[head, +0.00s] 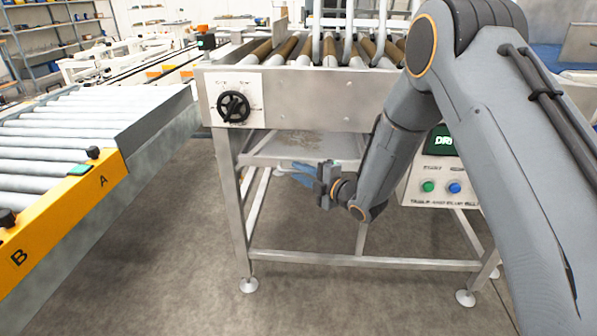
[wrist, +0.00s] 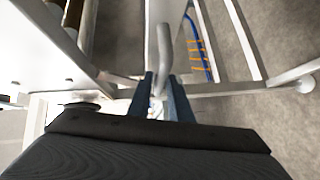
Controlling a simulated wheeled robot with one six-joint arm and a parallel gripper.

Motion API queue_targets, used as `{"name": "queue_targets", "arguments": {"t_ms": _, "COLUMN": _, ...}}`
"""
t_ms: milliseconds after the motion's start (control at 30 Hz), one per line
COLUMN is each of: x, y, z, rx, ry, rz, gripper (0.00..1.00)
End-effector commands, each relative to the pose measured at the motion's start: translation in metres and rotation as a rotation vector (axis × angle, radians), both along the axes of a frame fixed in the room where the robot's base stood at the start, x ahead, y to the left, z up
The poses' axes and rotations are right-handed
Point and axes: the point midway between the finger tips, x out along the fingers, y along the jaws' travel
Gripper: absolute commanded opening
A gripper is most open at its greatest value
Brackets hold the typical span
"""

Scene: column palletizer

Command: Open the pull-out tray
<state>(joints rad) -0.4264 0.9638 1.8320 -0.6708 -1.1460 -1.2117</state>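The pull-out tray (head: 290,147) is a grey metal sheet under the roller bed, in the middle of the head view. A grey bar handle (wrist: 163,45) shows in the wrist view and runs down between my two fingers. My gripper (head: 303,172) has blue fingers and is at the tray's front, just below its edge in the head view. In the wrist view my gripper (wrist: 162,88) has one finger close on each side of the handle, with almost no gap, and looks shut on it. My gripper's dark body hides the lower part of the wrist view.
The metal roller frame (head: 310,92) with a black handwheel (head: 233,107) stands above. A control box (head: 442,188) with green and blue buttons is at right. A yellow-ended roller conveyor (head: 75,215) is at left. A low crossbar (head: 350,260) spans the legs. The floor in front is clear.

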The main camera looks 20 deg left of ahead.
Motion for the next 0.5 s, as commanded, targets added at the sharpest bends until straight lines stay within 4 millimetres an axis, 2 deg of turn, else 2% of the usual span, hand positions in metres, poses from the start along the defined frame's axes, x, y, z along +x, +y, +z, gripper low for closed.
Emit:
{"name": "queue_targets", "arguments": {"t_ms": 167, "x": 0.0067, "y": 0.0088, "z": -0.0021, "rx": 0.000, "ry": 0.000, "rz": -0.002, "gripper": 0.18}}
{"name": "queue_targets", "arguments": {"t_ms": 433, "x": 0.0082, "y": 0.0089, "z": -0.0021, "rx": 0.000, "ry": 0.001, "rz": -0.004, "gripper": 0.18}}
{"name": "queue_targets", "arguments": {"t_ms": 500, "x": 0.0080, "y": 0.0089, "z": -0.0021, "rx": 0.000, "ry": 0.001, "rz": -0.004, "gripper": 0.06}}
